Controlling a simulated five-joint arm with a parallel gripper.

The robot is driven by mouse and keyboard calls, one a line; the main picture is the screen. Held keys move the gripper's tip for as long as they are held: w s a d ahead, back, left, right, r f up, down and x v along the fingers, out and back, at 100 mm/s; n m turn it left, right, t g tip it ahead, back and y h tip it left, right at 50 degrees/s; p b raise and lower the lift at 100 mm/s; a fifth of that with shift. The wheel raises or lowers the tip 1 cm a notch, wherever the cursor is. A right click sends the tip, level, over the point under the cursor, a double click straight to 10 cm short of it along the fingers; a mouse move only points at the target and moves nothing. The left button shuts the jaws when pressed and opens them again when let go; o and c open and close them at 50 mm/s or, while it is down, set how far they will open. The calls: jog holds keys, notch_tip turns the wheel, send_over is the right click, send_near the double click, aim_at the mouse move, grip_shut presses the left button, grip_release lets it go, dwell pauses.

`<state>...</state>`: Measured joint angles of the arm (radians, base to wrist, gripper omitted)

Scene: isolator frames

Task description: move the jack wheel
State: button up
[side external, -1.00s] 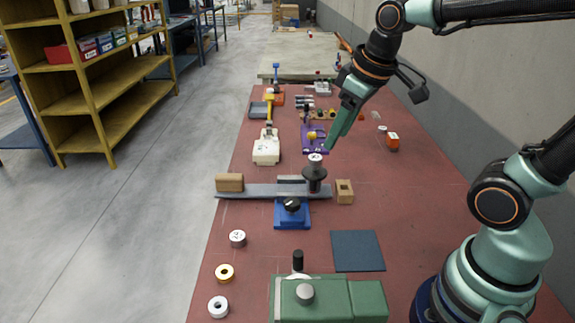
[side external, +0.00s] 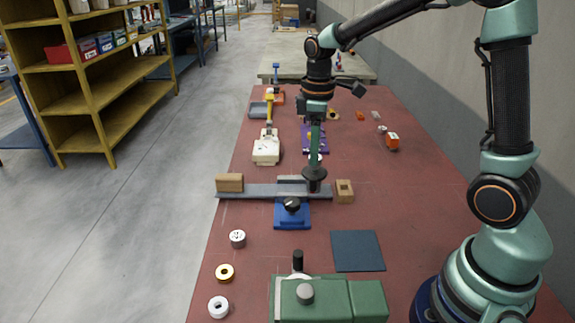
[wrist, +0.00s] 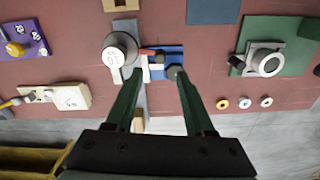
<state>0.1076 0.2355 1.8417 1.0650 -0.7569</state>
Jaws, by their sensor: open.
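A dark round wheel (side external: 315,173) sits on a short stand at the right end of a grey bar. I take it to be the jack wheel. A silver weight on its top is mostly hidden by my fingers in the side view. My gripper (side external: 314,160) points down just above and behind the wheel. In the wrist view my gripper (wrist: 155,76) is open and empty, with the weight beyond the left fingertip. I cannot tell whether they touch.
A blue block (side external: 292,217) with a black knob stands in front of the bar (side external: 262,191). Wooden blocks (side external: 230,182) (side external: 345,190) stand at its ends. A white device (side external: 266,150) is behind. A dark mat (side external: 357,251) and green machine (side external: 330,300) are nearer. The table's right side is mostly clear.

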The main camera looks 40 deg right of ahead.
aim_at(313, 178)
notch_tip(313, 178, down, 8)
jog(key=shift+f, duration=0.25)
grip_shut()
dwell(1.5)
